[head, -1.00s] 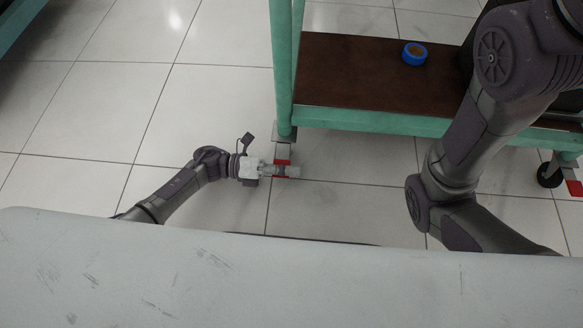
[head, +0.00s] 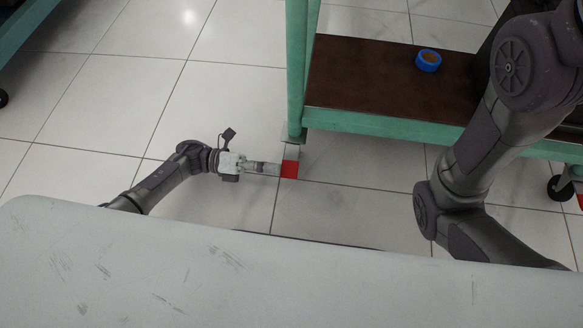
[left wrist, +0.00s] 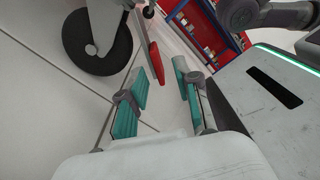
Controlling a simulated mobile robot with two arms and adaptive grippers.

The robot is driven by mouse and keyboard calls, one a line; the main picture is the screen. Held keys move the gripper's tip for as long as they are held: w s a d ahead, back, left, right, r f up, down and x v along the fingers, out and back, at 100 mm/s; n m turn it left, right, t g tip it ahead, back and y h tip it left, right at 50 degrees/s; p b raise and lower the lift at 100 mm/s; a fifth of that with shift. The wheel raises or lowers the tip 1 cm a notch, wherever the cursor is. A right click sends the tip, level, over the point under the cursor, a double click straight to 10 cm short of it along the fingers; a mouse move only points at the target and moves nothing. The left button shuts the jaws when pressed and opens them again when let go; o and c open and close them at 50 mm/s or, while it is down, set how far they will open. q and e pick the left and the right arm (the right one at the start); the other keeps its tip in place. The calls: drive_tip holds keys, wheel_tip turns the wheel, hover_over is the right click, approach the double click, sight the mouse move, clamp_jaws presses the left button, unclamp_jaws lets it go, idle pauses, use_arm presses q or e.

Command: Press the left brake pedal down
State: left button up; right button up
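The left brake pedal (head: 290,169) is a red plate low at the cart's front left caster, beneath the green leg. In the left wrist view the pedal (left wrist: 155,62) shows nearly edge-on as a red strip beside the black caster wheel (left wrist: 98,42). My left gripper (head: 274,169) is low over the floor, just left of the pedal. Its teal-padded fingers (left wrist: 162,80) are apart and empty, with the pedal beyond their tips. I cannot tell whether they touch it or how far it is pressed. My right gripper is out of view; only my right arm shows.
The green-framed cart has a brown shelf (head: 390,88) with a blue tape roll (head: 428,60) on it. Another caster (head: 560,188) stands at the right. The tiled floor (head: 130,120) left of the cart is clear.

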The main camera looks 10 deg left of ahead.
use_arm(q)
drive_tip(key=a, duration=0.5)
idle(0.4)
